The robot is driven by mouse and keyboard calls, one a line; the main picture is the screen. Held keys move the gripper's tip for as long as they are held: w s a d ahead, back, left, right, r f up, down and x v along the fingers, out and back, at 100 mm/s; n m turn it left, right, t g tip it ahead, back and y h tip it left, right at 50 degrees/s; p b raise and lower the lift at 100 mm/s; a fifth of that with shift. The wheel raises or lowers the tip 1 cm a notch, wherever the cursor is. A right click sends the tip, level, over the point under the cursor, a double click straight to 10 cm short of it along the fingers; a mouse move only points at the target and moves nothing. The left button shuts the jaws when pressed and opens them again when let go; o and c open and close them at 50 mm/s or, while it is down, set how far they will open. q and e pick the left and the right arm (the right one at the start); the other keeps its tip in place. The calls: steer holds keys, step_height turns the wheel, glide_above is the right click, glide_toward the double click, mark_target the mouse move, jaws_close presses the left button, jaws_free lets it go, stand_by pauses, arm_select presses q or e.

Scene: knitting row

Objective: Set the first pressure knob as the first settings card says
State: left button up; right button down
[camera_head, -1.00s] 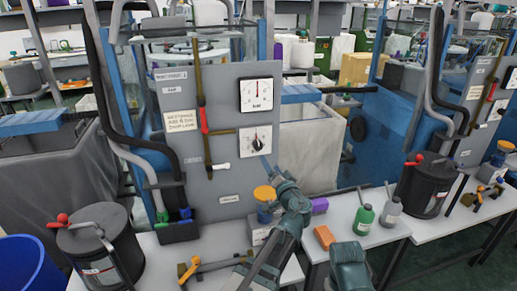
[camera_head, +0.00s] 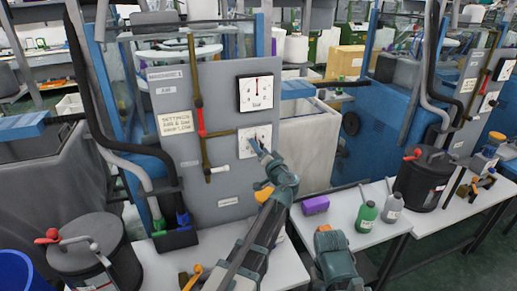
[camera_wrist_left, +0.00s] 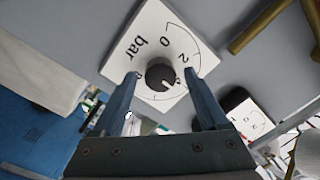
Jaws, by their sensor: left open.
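The pressure knob (camera_wrist_left: 160,74) is a dark round knob on a white square dial plate (camera_wrist_left: 115,62) marked "bar", with a scale. My left gripper (camera_wrist_left: 160,82) is open, one finger on each side of the knob in the wrist view; contact cannot be told. In the head view its fingers cover part of the dial.
A dark lidded pot (camera_head: 90,245) is at lower left. A purple box (camera_head: 315,205) and green bottle (camera_head: 366,215) stand on the right table.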

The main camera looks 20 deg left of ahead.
arm_select(q)
jaws_close()
steer(key=shift+m, duration=0.4)
steer(key=m+b, duration=0.1)
steer(key=m, duration=1)
steer(key=shift+f, duration=0.15)
stand_by(0.5)
jaws_free()
